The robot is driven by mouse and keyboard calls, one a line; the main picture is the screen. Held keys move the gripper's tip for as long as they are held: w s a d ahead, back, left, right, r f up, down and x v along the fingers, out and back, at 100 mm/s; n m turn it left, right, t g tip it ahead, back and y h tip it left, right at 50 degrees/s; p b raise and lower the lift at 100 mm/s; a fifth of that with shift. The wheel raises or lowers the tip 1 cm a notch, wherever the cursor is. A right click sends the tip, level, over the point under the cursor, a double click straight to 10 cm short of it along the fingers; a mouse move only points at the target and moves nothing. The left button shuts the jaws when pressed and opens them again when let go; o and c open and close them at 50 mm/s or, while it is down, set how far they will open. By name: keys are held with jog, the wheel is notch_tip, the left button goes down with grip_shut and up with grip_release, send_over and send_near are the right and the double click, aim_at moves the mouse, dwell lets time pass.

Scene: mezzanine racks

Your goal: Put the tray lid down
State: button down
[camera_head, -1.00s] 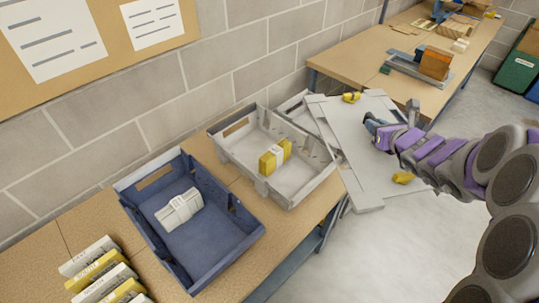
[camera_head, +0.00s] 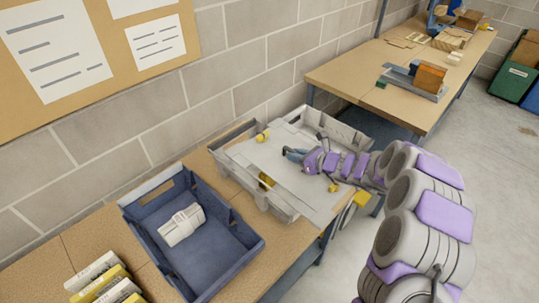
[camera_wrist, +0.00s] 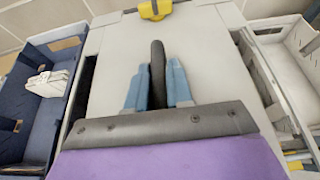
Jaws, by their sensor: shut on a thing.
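The flat light-grey tray lid (camera_head: 262,158) is in my gripper (camera_head: 292,154), tilted over the grey tray (camera_head: 232,181). In the wrist view, the lid (camera_wrist: 110,60) fills the middle, and my gripper's blue fingers (camera_wrist: 157,85) are shut on either side of its dark upright handle (camera_wrist: 157,65). Whether the lid touches the rim I cannot tell.
A blue tray (camera_head: 240,246) with a white pack (camera_head: 181,225) stands at the left on the bench. Another light-grey tray (camera_head: 345,134) is at the right of the lid. Several packs (camera_head: 105,280) stand at the front left. A second bench (camera_head: 345,75) is behind.

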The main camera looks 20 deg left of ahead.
aim_at(270, 147)
jog(key=w+a, duration=0.1)
jog(key=a, duration=0.2)
jog(key=w+a, duration=0.2)
jog(key=a, duration=0.2)
jog(key=w+a+f, duration=0.1)
jog(key=w+a, duration=0.1)
jog(key=a, duration=0.2)
jog(key=shift+w+a+f, duration=0.1)
jog(key=shift+w+a, duration=0.25)
jog(key=shift+a, duration=0.15)
notch_tip(270, 147, down, 3)
jog(key=shift+d+f+b, duration=0.1)
jog(key=shift+f+b, duration=0.1)
jog(key=shift+b, duration=0.55)
jog(key=shift+f, duration=0.15)
jog(key=shift+a, duration=0.2)
jog(key=shift+d+f+b, duration=0.1)
jog(key=shift+f+b, duration=0.2)
jog(key=shift+f, duration=0.1)
jog(key=shift+f, duration=0.1)
